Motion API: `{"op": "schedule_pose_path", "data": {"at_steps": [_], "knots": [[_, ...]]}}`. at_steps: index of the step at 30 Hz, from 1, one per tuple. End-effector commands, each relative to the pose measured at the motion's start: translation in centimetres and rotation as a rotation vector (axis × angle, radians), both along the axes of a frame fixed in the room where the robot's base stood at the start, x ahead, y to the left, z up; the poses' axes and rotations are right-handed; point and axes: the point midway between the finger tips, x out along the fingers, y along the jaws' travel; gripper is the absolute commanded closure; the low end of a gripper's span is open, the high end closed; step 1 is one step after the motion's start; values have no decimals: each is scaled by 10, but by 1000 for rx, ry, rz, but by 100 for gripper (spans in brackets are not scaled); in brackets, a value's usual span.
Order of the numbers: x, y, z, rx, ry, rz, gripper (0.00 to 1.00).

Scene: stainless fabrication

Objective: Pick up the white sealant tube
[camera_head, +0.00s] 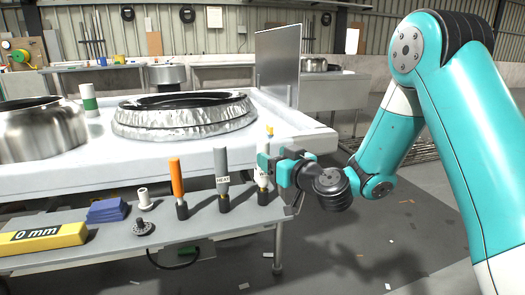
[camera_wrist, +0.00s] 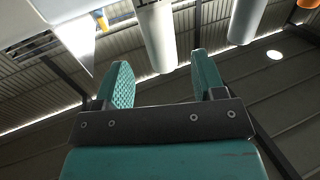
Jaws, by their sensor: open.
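The white sealant tube (camera_head: 263,180) stands upright with a dark base at the right end of the lower shelf, partly hidden behind my gripper (camera_head: 270,166). My gripper comes in from the right, with its teal fingers at the tube's upper part. In the wrist view, my gripper (camera_wrist: 163,75) is open and empty. A white tube (camera_wrist: 158,38), apparently the same one, lies beyond the fingertips, in line with the gap. I cannot tell whether any finger touches it.
A grey tube marked HEAT (camera_head: 222,175) and an orange tube (camera_head: 177,185) stand left of the white tube. A white spool (camera_head: 144,197), blue pads (camera_head: 107,210) and a yellow block (camera_head: 42,238) are further left. The bench top (camera_head: 200,150) overhangs behind.

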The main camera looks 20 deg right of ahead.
Motion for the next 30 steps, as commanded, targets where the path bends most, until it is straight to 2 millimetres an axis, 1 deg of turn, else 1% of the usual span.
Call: {"op": "schedule_pose_path", "data": {"at_steps": [1, 4, 8, 11, 19, 24, 30], "knots": [[5, 2, 6, 0, 2, 1, 37], [12, 4, 3, -1, 2, 1, 37], [16, 5, 1, 0, 0, 0, 37], [20, 7, 3, 0, 0, 0, 37], [43, 16, 10, 1, 3, 1, 37], [57, 20, 8, -2, 2, 0, 37], [64, 22, 4, 0, 1, -1, 37]]}}
